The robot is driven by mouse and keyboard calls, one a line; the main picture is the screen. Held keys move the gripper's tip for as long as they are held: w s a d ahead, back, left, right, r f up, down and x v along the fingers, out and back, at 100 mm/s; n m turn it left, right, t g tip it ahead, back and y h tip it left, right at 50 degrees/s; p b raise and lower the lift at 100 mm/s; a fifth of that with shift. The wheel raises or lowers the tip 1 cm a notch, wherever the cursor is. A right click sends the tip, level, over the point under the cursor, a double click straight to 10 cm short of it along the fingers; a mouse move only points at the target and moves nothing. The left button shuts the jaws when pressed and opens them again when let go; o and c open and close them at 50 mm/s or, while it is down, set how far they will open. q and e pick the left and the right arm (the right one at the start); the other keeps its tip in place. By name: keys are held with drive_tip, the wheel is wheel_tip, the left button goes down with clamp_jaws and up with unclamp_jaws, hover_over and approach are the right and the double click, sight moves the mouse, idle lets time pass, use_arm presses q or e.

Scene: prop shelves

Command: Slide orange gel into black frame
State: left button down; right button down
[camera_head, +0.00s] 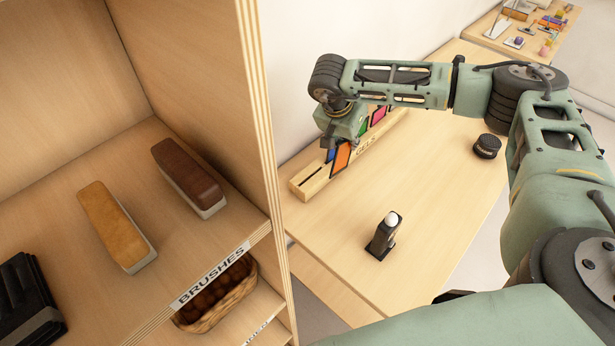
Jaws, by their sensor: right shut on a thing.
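The orange gel (341,158) is a flat orange panel with a dark border, at the wooden gel rack (312,184) labelled GELS. My right gripper (337,142) is at its upper edge and shut on it; the fingertips are small and partly hidden. I cannot tell whether the gel's lower edge is in the rack's slot or just above it. A small black upright device (382,238) with a white ball on top stands on the table; I cannot tell whether it holds the black frame. My left gripper is not in view.
Blue, green and pink gels (378,115) stand in the rack behind. A black round object (487,146) sits on the table (430,200) at the right. A brush shelf (225,235) fills the left side. The table between rack, device and round object is clear.

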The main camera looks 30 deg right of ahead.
drive_tip(key=d, duration=0.1)
drive_tip(key=d+m, duration=0.1)
drive_tip(key=d+f+m, duration=0.1)
drive_tip(key=d, duration=0.1)
drive_tip(key=shift+d+g, duration=0.1)
drive_tip(key=shift+g, duration=0.2)
drive_tip(key=shift+w, duration=0.1)
